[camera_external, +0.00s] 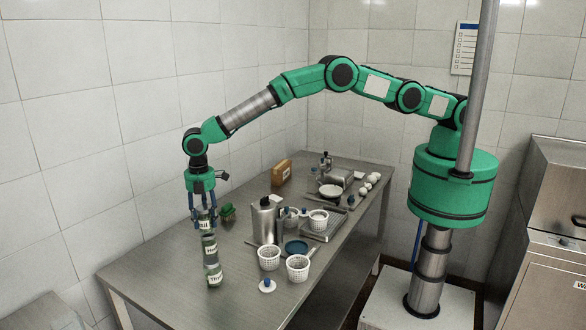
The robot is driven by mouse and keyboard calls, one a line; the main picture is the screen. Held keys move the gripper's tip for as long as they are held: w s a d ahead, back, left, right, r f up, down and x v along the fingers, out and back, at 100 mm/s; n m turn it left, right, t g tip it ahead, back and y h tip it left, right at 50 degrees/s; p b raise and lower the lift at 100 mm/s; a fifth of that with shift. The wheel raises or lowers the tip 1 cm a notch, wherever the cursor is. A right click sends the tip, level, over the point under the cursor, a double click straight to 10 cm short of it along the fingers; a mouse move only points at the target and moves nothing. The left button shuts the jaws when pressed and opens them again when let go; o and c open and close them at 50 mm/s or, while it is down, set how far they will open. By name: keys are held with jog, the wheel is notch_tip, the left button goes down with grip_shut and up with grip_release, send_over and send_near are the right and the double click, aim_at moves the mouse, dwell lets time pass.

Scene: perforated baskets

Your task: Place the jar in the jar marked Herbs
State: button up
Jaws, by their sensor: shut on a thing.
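My gripper (205,218) points straight down at the table's left side, shut on a small jar (204,226) whose label partly reads "ill". Directly below it is a column of similar jars with pale labels and dark green parts. The middle jar (210,249) has a label that seems to begin "He". The bottom jar (214,276) has a label that seems to begin "Thy" and stands upright on the table. The held jar is right over the middle one. I cannot tell whether they touch. The fingers partly hide the held jar.
The steel table (165,268) is clear on the left. Right of the column are a metal canister (266,222), white perforated baskets (269,259) (298,269), a blue disc (296,247) and a blue-knobbed white lid (267,286). A green object (228,212) and brown box (282,173) are behind.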

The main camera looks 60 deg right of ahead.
jog(key=shift+f, duration=0.55)
jog(key=shift+f, duration=0.2)
jog(key=o, duration=1.3)
jog(key=shift+r, duration=0.2)
jog(key=shift+r+b, duration=0.9)
jog(key=shift+r, duration=5.1)
